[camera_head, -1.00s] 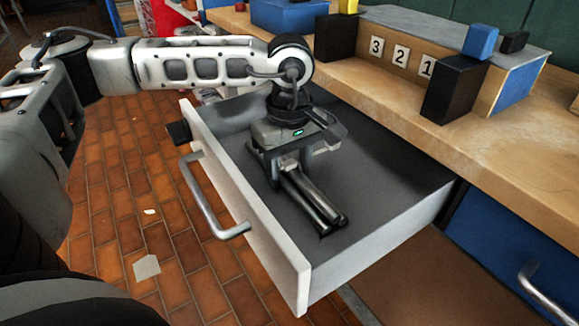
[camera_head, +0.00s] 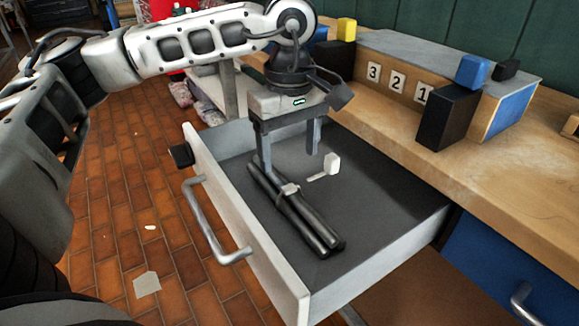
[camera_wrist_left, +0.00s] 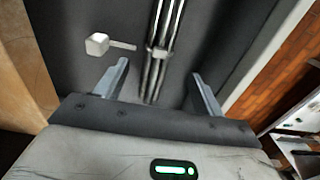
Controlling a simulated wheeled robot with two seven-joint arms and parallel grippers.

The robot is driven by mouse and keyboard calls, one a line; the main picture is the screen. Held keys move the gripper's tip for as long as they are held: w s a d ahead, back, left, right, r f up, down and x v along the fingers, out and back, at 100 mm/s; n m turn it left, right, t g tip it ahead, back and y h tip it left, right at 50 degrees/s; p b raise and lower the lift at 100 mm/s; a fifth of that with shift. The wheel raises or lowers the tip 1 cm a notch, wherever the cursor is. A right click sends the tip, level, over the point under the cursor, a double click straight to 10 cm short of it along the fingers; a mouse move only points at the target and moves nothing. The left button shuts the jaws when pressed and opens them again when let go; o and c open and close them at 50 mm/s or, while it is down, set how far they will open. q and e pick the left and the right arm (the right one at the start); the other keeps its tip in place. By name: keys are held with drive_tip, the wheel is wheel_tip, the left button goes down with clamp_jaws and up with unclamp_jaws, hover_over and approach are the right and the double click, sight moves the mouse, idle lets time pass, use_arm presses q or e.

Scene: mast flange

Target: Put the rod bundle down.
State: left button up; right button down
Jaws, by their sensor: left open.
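The rod bundle (camera_head: 297,212), several dark rods held by a light band, lies on the grey floor of the open drawer (camera_head: 375,205). It also shows in the left wrist view (camera_wrist_left: 158,55), running away from between the fingers. My left gripper (camera_head: 290,165) is open and empty. It is above the bundle's rear end, with one finger near the bundle and the other to its right. In the wrist view the gripper (camera_wrist_left: 160,82) has its fingers on either side of the bundle, apart from it. My right gripper is not in view.
A small white block-headed piece (camera_head: 331,164) lies in the drawer right of the bundle. The wooden workbench (camera_head: 480,160) runs along the right, with a numbered box (camera_head: 400,75) and a black block (camera_head: 446,118) on it. The drawer's right part is clear.

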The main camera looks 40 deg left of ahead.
use_arm(q)
drive_tip(key=shift+r, duration=1.3)
